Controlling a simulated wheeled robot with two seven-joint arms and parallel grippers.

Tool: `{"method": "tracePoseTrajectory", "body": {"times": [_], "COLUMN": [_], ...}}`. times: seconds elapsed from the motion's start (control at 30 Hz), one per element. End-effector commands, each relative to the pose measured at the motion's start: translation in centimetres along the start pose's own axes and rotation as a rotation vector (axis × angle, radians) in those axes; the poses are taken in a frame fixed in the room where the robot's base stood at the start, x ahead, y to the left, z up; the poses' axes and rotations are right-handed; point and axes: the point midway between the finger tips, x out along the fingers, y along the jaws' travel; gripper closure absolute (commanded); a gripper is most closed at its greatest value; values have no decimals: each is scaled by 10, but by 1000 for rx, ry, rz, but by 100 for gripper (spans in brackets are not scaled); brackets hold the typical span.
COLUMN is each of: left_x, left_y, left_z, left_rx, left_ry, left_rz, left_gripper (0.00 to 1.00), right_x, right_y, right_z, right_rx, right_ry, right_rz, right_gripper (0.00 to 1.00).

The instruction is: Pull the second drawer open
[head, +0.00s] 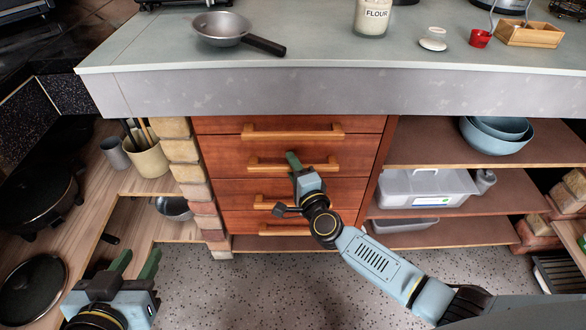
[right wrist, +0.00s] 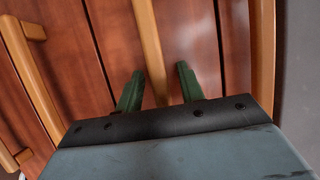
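The second drawer (head: 222,157) is a red-brown wooden front in a stack of drawers, and it looks closed. Its light wooden bar handle (head: 325,166) is partly hidden by my right gripper (head: 292,160). In the right wrist view, this handle (right wrist: 148,45) runs between the two green fingers of my right gripper (right wrist: 159,88). The fingers are open, one on each side of the bar, with a gap showing to each. My left gripper (head: 134,264) is open and empty at the lower left, far from the drawers.
The top drawer handle (head: 293,131) is just above, and the third drawer handle (head: 268,203) is below. The grey countertop (head: 330,60) overhangs the stack. A brick pillar (head: 188,175) stands at left, and open shelves (head: 420,150) at right. The speckled floor (head: 240,285) in front is clear.

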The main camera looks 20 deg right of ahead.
Motion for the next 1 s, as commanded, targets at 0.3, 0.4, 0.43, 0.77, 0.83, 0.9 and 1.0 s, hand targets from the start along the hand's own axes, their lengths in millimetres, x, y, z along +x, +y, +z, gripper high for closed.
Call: {"method": "tracePoseTrajectory", "body": {"times": [0.3, 0.4, 0.43, 0.77, 0.83, 0.9, 1.0], "left_x": [0, 0, 0, 0, 0, 0, -2], "left_y": [0, 0, 0, 0, 0, 0, -2], "left_z": [-1, -1, -1, 0, 0, 0, 8], "left_rx": [0, 0, 0, 0, 0, 0, 0], "left_ry": [5, 4, 4, 3, 1, -6, -52], "left_rz": [0, 0, 0, 0, 0, 0, -5], "left_gripper": [64, 64, 64, 64, 64, 64, 64], "right_x": [0, 0, 0, 0, 0, -1, -4], "right_y": [0, 0, 0, 0, 0, 0, 0], "right_z": [0, 0, 0, 0, 0, -1, -3], "right_rx": [0, 0, 0, 0, 0, 0, 0], "right_ry": [0, 0, 0, 0, 1, 4, 12], "right_rz": [0, 0, 0, 0, 0, 1, 2], "right_gripper": [70, 83, 87, 100, 100, 100, 100]}}
